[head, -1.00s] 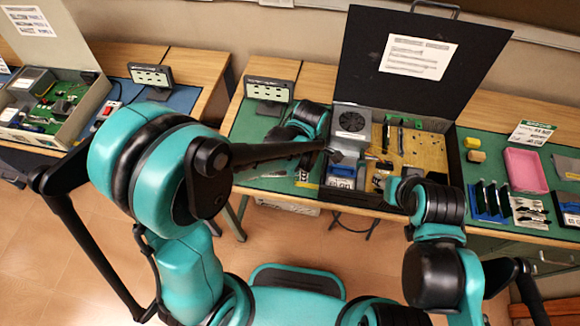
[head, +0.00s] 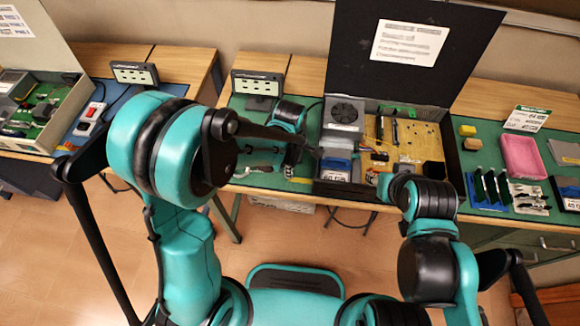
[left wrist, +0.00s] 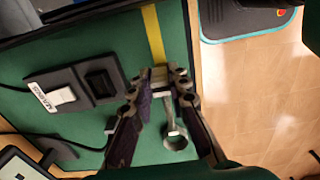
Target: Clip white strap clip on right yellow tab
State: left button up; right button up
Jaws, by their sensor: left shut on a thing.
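My left gripper (left wrist: 167,82) points down over a green mat in the left wrist view. Its fingertips are close together on a small pale piece (left wrist: 159,75), which may be the white strap clip; its shape is unclear. A yellow strip (left wrist: 153,35) runs on the mat just beyond the fingertips. A grey ring-ended piece (left wrist: 175,138) shows between the fingers; I cannot tell whether it hangs or lies on the mat. In the head view my left gripper (head: 258,172) is low over the left green mat, small and partly hidden. I cannot make out a right yellow tab. My right gripper's fingers are not clear.
A black switch box (left wrist: 75,90) with a cable lies beside my left gripper. An open black case (head: 445,150) with a fan unit (head: 342,113) and a tan board (head: 420,142) stands to the right. A pink tray (head: 523,157) is farther right. A small sign (head: 257,84) stands behind.

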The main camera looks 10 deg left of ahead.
pick_arm(q)
jog(key=shift+f, duration=0.1)
jog(key=shift+f+b, duration=0.4)
jog(key=shift+b, duration=0.15)
jog(key=shift+f+b, duration=1)
jog(key=shift+f, duration=0.1)
dwell(0.9)
jog(key=o, duration=0.9)
jog(key=shift+c, duration=0.2)
jog(key=o, duration=0.3)
jog(key=shift+r+p, duration=0.5)
jog(key=shift+r, duration=0.25)
